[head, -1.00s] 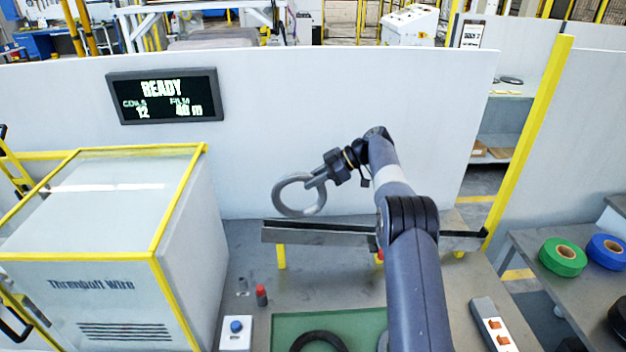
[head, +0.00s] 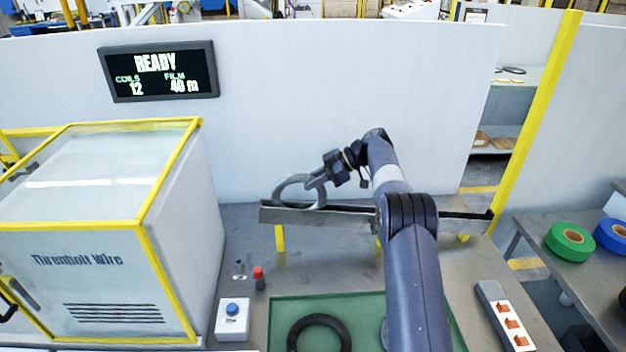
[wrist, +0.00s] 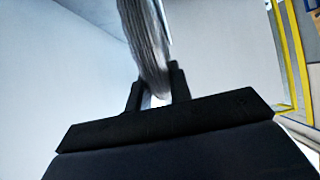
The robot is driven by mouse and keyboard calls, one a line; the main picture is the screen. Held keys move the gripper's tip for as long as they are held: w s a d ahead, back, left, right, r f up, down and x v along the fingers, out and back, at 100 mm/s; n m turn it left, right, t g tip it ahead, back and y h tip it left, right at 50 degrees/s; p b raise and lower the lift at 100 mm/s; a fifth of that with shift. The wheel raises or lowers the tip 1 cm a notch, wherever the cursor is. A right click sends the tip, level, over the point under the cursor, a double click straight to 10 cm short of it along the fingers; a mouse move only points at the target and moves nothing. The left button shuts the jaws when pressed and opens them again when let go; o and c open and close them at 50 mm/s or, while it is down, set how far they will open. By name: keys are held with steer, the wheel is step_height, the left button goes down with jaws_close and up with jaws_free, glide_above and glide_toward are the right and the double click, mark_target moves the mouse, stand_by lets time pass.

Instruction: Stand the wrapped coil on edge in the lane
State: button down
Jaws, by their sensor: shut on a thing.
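The wrapped coil (head: 281,191) is a light grey ring in the head view, held upright on edge at the left end of the lane (head: 345,217). My gripper (head: 316,181) is shut on the coil's right side. In the wrist view the grey, ribbed coil (wrist: 146,45) rises between the two fingers of my gripper (wrist: 156,92). My arm hides part of the lane's middle.
A dark coil (head: 292,332) lies on the green mat (head: 278,312) in front. A button box (head: 232,322) and a red-capped item (head: 259,275) stand left of it. A yellow-framed machine (head: 100,260) fills the left. A switch strip (head: 492,302) lies right. The display (head: 160,92) reads READY.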

steer(key=shift+f+b, duration=0.5)
steer(key=shift+f, duration=0.1)
stand_by(0.7)
steer(key=c, duration=1.5)
jaws_free()
steer(key=o, duration=0.3)
steer(key=shift+f, duration=0.1)
steer(key=p+v, duration=0.6)
steer(key=v, duration=0.5)
steer(key=shift+a+f, duration=0.1)
